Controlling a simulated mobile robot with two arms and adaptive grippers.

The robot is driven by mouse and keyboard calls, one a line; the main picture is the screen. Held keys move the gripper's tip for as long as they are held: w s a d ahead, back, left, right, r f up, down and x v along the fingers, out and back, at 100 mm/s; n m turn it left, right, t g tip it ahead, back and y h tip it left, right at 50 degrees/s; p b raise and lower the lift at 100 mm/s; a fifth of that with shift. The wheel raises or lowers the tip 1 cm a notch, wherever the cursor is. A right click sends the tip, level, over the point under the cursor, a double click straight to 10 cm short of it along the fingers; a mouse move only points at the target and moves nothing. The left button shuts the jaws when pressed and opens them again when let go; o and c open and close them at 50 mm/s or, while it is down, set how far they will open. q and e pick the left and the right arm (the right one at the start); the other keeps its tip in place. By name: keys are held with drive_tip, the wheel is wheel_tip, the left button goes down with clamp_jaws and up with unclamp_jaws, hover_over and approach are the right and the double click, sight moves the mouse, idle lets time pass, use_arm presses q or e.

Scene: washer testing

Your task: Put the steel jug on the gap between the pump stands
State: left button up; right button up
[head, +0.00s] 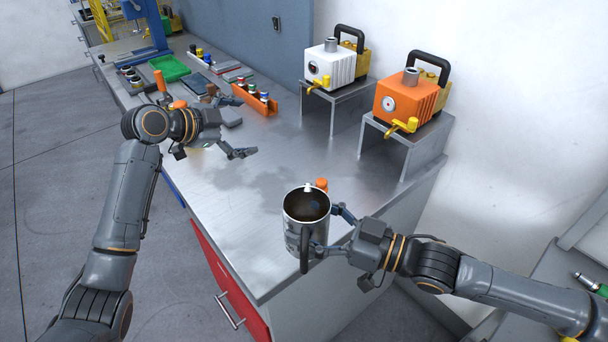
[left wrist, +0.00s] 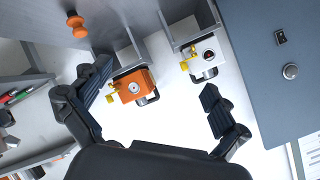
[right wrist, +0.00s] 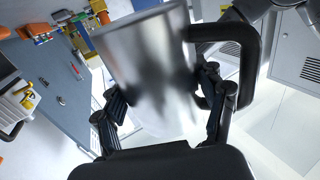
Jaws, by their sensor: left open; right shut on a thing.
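The steel jug (head: 293,232), with a black handle, is upright near the front end of the bench. My right gripper (head: 342,232) is shut on the jug's side; the jug fills the middle of the right wrist view (right wrist: 150,75). I cannot tell whether its base touches the bench. A stand (head: 340,93) carries a white pump (head: 333,66). A nearer stand (head: 405,145) carries an orange pump (head: 408,98). The gap between the stands (head: 352,138) is bare metal. My left gripper (head: 243,127) is open and empty above the bench; both pumps show in the left wrist view.
An orange knob-shaped thing (head: 321,184) is behind the jug, partly hidden. An orange rack (head: 255,98) with small bottles, a green tray (head: 170,69) and dark flat items lie farther back. The bench top (head: 245,200) left of the jug is clear. A wall stands behind the pumps.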

use_arm(q)
drive_tip(key=s+d+r+m+g, duration=0.35)
drive_tip(key=s+d+m, duration=0.2)
drive_tip(key=d, duration=0.25)
drive_tip(key=s+d+r+m+g, duration=0.2)
drive_tip(key=s+d+r+m, duration=0.25)
drive_tip(key=d+m, duration=0.25)
drive_tip(key=m+g+y, duration=0.3)
drive_tip(key=m+y, duration=0.6)
drive_tip(key=m, duration=0.2)
approach(304, 228)
drive_tip(key=w+f, duration=0.3)
drive_tip(key=w, duration=0.1)
drive_tip(key=f, duration=1.1)
drive_tip(key=shift+s+f, duration=0.2)
drive_tip(key=shift+c, duration=0.4)
